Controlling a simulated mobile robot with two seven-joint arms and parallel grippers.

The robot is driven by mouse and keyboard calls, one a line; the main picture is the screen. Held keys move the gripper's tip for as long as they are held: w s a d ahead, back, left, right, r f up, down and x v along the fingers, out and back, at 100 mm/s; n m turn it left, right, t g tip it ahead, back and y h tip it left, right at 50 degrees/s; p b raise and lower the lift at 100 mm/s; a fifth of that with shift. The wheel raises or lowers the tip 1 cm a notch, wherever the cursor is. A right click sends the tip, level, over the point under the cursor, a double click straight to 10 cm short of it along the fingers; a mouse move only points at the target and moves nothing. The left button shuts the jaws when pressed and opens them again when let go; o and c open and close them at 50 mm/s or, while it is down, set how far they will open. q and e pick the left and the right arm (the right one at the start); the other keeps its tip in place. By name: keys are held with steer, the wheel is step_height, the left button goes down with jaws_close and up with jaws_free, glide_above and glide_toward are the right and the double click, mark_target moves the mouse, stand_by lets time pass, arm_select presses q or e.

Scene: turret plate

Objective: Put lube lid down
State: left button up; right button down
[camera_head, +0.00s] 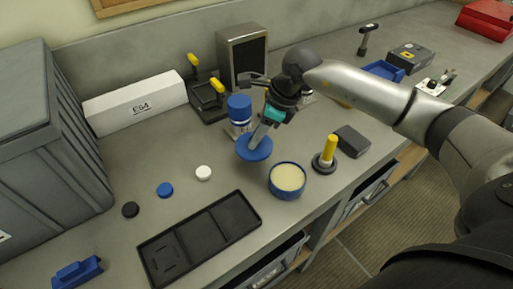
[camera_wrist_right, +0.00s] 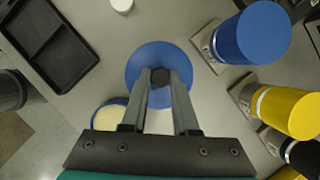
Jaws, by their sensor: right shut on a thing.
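The blue lube lid (camera_head: 254,149) is a round disc with a dark knob at its centre. My right gripper (camera_head: 262,134) is shut on that knob and comes down from above right. In the right wrist view the lid (camera_wrist_right: 138,72) lies below the fingertips of my right gripper (camera_wrist_right: 161,78). I cannot tell whether the lid touches the table. The open lube tub (camera_head: 287,180), blue with pale yellow content, stands just right of and nearer than the lid; it is partly hidden behind the gripper in the right wrist view (camera_wrist_right: 108,117). My left gripper is not in view.
A black compartment tray (camera_head: 200,238) lies in front left. White, blue and black caps (camera_head: 165,190) lie left on the table. A blue-capped bottle (camera_head: 239,107) stands right behind the lid. A yellow-handled tool (camera_head: 328,155) stands right of the tub. Bare table (camera_head: 215,150) lies left of the lid.

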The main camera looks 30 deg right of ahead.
mark_target(259, 145)
steer(key=shift+f, duration=2.35)
steer(key=shift+f, duration=0.15)
steer(key=c, duration=0.7)
jaws_free()
